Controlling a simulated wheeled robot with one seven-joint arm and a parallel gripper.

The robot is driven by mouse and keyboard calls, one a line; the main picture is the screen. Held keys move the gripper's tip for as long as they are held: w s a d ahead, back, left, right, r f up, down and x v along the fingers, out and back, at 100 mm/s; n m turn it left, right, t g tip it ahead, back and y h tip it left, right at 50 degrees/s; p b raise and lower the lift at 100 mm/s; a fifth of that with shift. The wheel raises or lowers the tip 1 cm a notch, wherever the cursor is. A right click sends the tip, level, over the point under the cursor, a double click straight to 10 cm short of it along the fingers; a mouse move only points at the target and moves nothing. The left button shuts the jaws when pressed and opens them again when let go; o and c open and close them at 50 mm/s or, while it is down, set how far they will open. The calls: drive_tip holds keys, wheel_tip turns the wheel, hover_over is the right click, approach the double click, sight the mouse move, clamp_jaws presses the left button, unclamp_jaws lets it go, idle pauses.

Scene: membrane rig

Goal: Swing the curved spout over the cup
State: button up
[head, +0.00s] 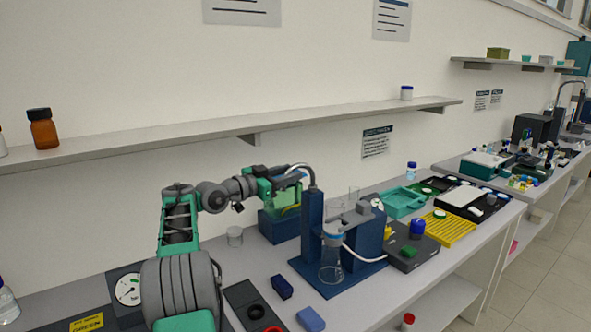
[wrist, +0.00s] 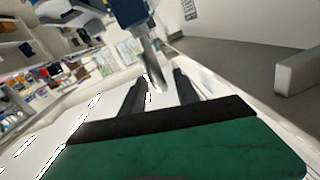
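The curved spout (head: 303,167) is a grey metal tube bending left from the top of a blue post (head: 312,215). My gripper (head: 297,176) is at the spout's free end. In the wrist view, the spout (wrist: 152,68) reaches down between the two dark fingers of my gripper (wrist: 158,92). The fingers stand apart with gaps visible, so the gripper looks open around the spout. A small clear cup (head: 235,237), likely the cup meant, stands on the bench left of the blue tank. The spout is not above it.
A blue tank (head: 279,226) with a green upper part stands below my gripper. A clear flask (head: 331,262) and white tubing are right of the post. A shelf (head: 200,132) runs along the wall behind.

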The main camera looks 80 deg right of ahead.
sight(296, 169)
drive_tip(key=shift+p+x, duration=0.3)
drive_tip(key=shift+x, duration=1.2)
drive_tip(key=shift+c, duration=0.4)
drive_tip(key=shift+w, duration=0.1)
clamp_jaws()
drive_tip(key=shift+r, duration=0.1)
